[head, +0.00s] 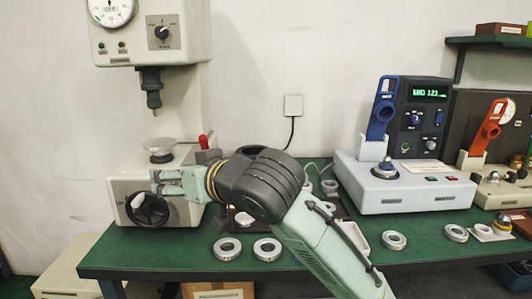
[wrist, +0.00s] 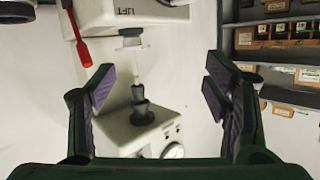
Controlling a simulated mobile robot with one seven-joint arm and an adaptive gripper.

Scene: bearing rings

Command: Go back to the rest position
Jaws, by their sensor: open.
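My gripper (head: 160,183) is at the left in the head view, in front of the grey press (head: 125,190) and close to its black handwheel (head: 147,209). In the wrist view the two fingers of my gripper (wrist: 158,90) stand wide apart with nothing between them. Beyond them the press column shows with its dark ram (wrist: 142,112). In the head view the ram hangs above a small round plate (head: 158,145) on the press base. I cannot tell whether my gripper touches the press.
Several bearing rings (head: 227,248) lie on the green bench (head: 160,250). A measuring device with a blue handle (head: 400,195) stands right of my arm, and another with an orange handle (head: 487,130) is at the far right. A red lever (wrist: 83,50) sits beside the press.

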